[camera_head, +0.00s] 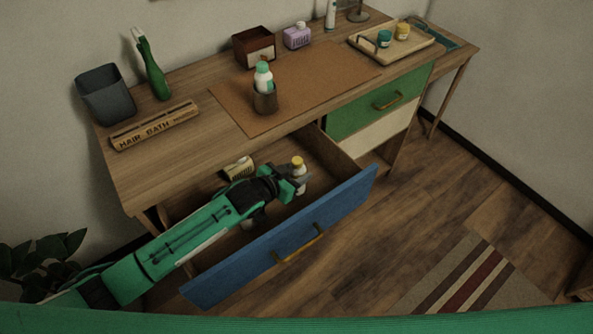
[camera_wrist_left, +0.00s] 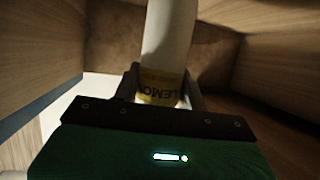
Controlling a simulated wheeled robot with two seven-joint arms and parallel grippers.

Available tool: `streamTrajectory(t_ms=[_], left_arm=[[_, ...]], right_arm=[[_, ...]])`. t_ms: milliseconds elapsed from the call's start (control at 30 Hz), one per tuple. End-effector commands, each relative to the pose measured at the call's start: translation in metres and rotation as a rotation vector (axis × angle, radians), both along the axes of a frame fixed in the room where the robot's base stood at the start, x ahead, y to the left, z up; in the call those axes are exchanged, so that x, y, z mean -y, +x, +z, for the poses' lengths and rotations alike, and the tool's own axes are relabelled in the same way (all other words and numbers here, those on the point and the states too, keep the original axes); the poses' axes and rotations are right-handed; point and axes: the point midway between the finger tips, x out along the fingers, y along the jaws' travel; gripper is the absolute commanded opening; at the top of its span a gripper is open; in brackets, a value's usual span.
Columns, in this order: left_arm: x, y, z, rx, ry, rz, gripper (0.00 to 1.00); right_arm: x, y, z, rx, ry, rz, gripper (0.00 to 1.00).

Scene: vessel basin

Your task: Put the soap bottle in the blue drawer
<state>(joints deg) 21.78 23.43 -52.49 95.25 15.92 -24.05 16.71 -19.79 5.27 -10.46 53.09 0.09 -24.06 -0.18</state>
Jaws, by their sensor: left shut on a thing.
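The blue drawer (camera_head: 238,268) is pulled out below the desk's left part, with a brass handle on its front. My left gripper (camera_head: 291,181) reaches over and into the drawer space and is shut on a white bottle with a yellow cap (camera_head: 298,163), which looks like the soap bottle. In the left wrist view the white bottle (camera_wrist_left: 169,35) has a yellow label reading LEMON and stands between the fingers (camera_wrist_left: 163,88), with drawer walls around. Whether its base touches the drawer floor is hidden. My right gripper is not in view.
A cream labelled item (camera_head: 238,168) lies at the back of the drawer. On the desk are a cup with a white bottle (camera_head: 265,102), a green spray bottle (camera_head: 154,79), a grey bin (camera_head: 106,95), a purple bottle (camera_head: 297,37) and a tray (camera_head: 412,50). A closed green drawer (camera_head: 365,112) is right.

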Motion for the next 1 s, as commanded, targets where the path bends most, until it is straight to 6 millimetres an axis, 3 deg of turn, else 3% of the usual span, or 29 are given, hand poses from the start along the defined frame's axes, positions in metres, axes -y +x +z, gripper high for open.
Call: streamTrajectory(t_ms=[233,267,367,667,800,1000], left_arm=[[0.000,0.000,-0.006,-0.001,0.001,0.000,0.15],[0.000,0.000,-0.006,-0.001,0.001,0.000,0.44],[0.000,-0.001,-0.007,-0.003,0.001,0.000,0.64],[-0.001,-0.001,-0.007,-0.004,0.003,0.000,0.64],[-0.001,0.000,0.007,-0.001,0.002,0.000,0.64],[-0.023,-0.025,0.018,-0.003,0.003,0.000,0.64]], right_arm=[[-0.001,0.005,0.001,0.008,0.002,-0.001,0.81],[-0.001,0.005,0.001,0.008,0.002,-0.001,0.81],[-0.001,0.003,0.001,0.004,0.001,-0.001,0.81],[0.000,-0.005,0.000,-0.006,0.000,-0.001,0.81],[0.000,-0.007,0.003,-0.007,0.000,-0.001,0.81],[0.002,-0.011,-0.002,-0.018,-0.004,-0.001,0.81]])
